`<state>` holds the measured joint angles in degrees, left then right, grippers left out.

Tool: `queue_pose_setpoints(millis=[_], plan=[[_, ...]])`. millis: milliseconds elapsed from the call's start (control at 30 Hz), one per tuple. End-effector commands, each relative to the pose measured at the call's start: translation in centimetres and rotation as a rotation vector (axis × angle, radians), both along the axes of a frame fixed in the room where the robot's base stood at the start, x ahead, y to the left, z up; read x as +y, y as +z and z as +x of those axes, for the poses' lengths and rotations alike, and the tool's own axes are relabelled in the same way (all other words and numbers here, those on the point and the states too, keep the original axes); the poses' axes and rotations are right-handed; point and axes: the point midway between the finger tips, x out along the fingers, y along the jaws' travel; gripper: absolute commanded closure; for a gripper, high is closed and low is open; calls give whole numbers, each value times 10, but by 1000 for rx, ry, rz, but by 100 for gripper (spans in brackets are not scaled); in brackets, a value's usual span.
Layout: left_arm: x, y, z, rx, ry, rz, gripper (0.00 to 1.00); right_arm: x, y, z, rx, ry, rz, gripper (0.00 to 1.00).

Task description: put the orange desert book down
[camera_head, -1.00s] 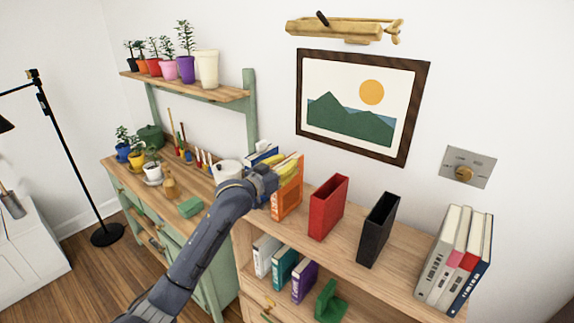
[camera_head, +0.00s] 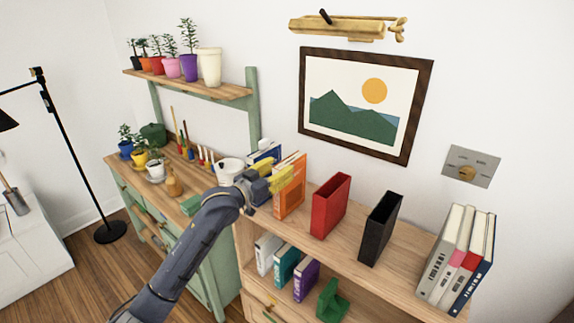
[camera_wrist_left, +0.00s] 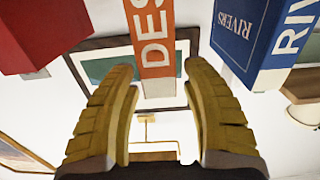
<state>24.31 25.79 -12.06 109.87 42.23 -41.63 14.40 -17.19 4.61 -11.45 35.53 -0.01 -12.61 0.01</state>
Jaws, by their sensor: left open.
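The orange desert book (camera_head: 290,192) stands upright on the wooden shelf top, left of the red holder. Its orange spine with the letters "DES" also shows in the left wrist view (camera_wrist_left: 154,48). My left gripper (camera_head: 277,177) is open, with its yellow fingers in front of the book's left side. In the left wrist view the two fingers (camera_wrist_left: 163,80) are spread wide, with nothing held between them; the book's spine is beyond their tips. My right gripper is not in view.
A blue "RIVERS" book (camera_wrist_left: 240,35) stands left of the orange book. A red holder (camera_head: 331,207) and a black holder (camera_head: 380,229) stand to the right. Several books (camera_head: 457,262) are at the far right end. More books (camera_head: 286,265) sit on the lower shelf.

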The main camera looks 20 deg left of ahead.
Motion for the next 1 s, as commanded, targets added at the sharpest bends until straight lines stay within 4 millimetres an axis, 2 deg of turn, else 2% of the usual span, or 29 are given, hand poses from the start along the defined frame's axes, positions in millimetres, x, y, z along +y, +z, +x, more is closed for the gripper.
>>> queue_pose_setpoints(millis=[100,300,567,667,767,867,1000], plan=[[8,0,-20,0,0,2,52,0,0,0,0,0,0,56],[18,0,-46,0,0,1,52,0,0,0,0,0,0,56],[24,1,-62,0,0,0,52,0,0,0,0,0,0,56],[24,-5,-63,5,3,-1,52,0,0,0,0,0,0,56],[21,-34,-64,25,20,-3,52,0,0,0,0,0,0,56],[15,-90,-69,62,55,4,52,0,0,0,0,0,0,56],[6,-188,-87,134,109,41,52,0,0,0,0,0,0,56]])
